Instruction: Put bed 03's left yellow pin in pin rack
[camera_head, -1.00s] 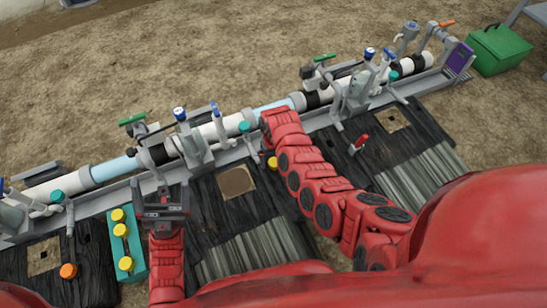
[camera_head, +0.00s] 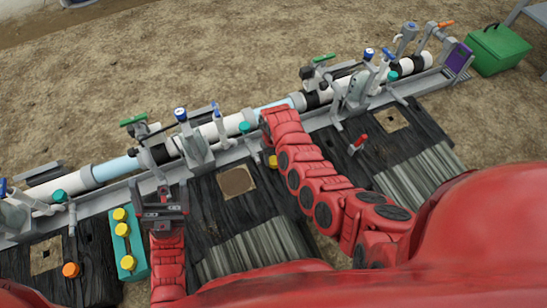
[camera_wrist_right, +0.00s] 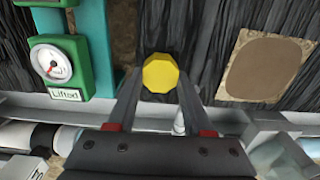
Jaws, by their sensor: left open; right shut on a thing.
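A yellow pin (camera_head: 272,161) shows just below the end of my right arm in the head view. In the right wrist view its faceted yellow head (camera_wrist_right: 160,73) sits between the fingertips of my right gripper (camera_wrist_right: 160,88), which is shut on it. The pin's shaft is hidden under the head. A teal block (camera_head: 140,262) with yellow-headed pins (camera_head: 122,229) in a row stands at the lower left; it looks like the pin rack. My left gripper (camera_head: 164,206) is open and empty, just right of this block.
A grey rail with white and clear pipes (camera_head: 112,169), valves and clamps runs diagonally behind the dark beds. An orange knob (camera_head: 70,269) is at the far left. A red-handled lever (camera_head: 358,144) stands on the right bed. A green gauge labelled "Lifted" (camera_wrist_right: 58,65) is near my right gripper.

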